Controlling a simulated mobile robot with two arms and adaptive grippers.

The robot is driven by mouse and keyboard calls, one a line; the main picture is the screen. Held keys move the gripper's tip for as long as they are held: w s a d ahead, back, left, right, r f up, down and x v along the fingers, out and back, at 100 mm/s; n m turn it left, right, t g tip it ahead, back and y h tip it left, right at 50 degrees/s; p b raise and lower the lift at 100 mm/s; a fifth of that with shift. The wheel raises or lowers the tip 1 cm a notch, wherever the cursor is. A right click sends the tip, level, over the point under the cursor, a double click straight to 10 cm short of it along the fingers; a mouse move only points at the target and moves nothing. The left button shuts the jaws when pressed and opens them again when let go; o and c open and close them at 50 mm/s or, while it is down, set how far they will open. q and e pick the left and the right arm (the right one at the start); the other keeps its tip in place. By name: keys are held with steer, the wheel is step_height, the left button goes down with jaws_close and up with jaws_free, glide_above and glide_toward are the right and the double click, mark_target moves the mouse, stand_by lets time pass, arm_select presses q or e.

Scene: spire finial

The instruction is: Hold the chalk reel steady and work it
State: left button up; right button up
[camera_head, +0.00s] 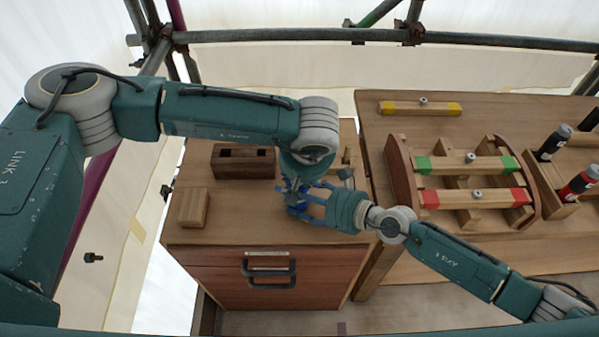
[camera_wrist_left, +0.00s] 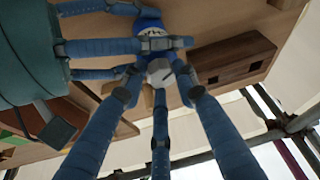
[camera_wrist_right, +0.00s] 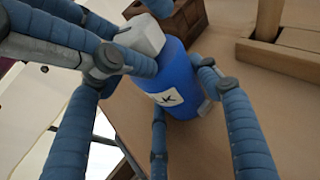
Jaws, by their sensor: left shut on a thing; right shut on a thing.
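The chalk reel is a blue body with a white letter label and a grey piece at its top; the right wrist view shows it best (camera_wrist_right: 180,85). In the head view the fingers hide most of it, above the wooden cabinet top (camera_head: 225,222). My left gripper (camera_head: 294,187) comes from above, its fingers closed around the grey piece (camera_wrist_left: 159,72). My right gripper (camera_head: 312,201) comes from the right, its fingers closed around the blue body, which also shows in the left wrist view (camera_wrist_left: 150,22). I cannot tell whether the reel touches the cabinet top.
A dark slotted wooden block (camera_head: 243,150) and a pale block (camera_head: 193,208) stand on the cabinet left of the grippers. The drawers (camera_head: 240,285) have black handles. A curved wooden frame (camera_head: 402,172) with coloured-end bars and dark bottles (camera_head: 553,143) occupy the right bench.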

arm_select(q)
steer(key=m, duration=0.2)
steer(key=m+h, duration=0.1)
steer(key=a+m+h, duration=0.1)
steer(key=m, duration=0.1)
steer(key=shift+w+a+r+m, duration=0.1)
steer(key=shift+w+m, duration=0.2)
steer(key=shift+w, duration=0.1)
stand_by(0.4)
steer(key=o, duration=1.1)
steer(key=shift+c, duration=0.2)
steer(key=shift+s+d, duration=0.1)
steer(key=shift+d, duration=0.1)
steer(key=shift+s+d, duration=0.1)
steer(key=shift+s, duration=0.05)
steer(key=shift+s, duration=0.1)
